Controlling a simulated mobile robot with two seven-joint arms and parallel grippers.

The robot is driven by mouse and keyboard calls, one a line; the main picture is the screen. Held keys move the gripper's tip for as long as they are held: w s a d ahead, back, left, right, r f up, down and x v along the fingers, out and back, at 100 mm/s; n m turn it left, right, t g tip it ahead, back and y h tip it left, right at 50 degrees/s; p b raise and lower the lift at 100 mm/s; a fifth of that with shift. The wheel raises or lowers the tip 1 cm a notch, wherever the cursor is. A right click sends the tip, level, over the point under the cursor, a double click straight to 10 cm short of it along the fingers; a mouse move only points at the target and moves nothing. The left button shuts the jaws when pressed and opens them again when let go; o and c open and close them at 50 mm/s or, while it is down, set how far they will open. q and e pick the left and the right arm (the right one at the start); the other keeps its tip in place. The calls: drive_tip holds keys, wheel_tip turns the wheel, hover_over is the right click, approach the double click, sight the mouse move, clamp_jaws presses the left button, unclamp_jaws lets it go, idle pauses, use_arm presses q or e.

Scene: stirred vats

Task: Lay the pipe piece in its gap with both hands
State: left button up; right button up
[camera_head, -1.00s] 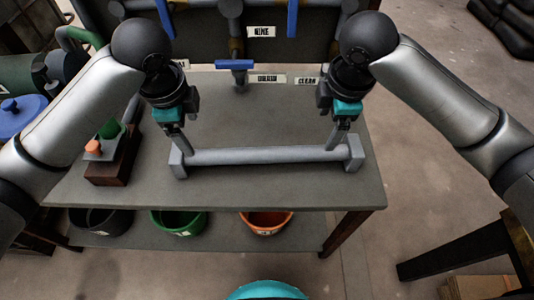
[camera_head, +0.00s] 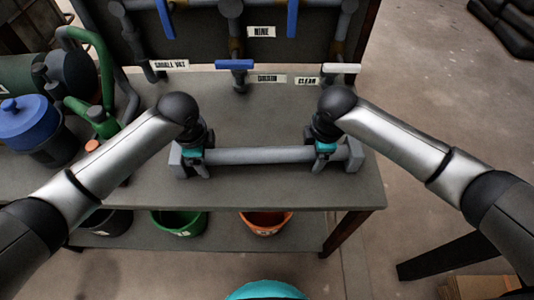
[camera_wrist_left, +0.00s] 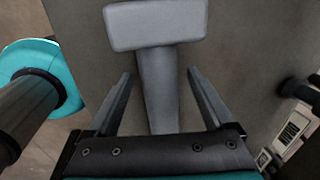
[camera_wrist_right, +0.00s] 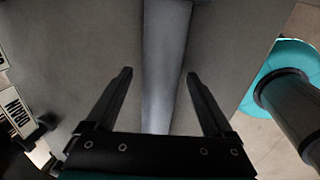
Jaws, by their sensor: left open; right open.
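The grey pipe piece (camera_head: 260,156) lies on the bench top, with a square block at each end. My left gripper (camera_head: 194,168) is at the pipe's left end, just inside the left block. In the left wrist view its open fingers (camera_wrist_left: 160,85) stand on either side of the pipe (camera_wrist_left: 160,95), with the end block (camera_wrist_left: 155,25) beyond. My right gripper (camera_head: 322,165) is near the pipe's right end. In the right wrist view its open fingers (camera_wrist_right: 160,75) straddle the pipe (camera_wrist_right: 166,60) with space on both sides. The gap is not clearly identifiable.
An upright dark panel (camera_head: 190,45) with pipes, blue handles and labels such as "NINE" (camera_head: 261,31) stands behind the bench (camera_head: 330,190). Green (camera_head: 178,222) and orange (camera_head: 266,222) tubs sit on the shelf below. A blue-lidded vat (camera_head: 25,120) is at left. Bench around the pipe is mostly clear.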

use_arm(q)
drive_tip(key=shift+f, duration=0.35)
use_arm(e)
drive_tip(key=shift+f, duration=0.35)
use_arm(q)
clamp_jaws()
use_arm(e)
clamp_jaws()
drive_tip(key=shift+w, duration=0.1)
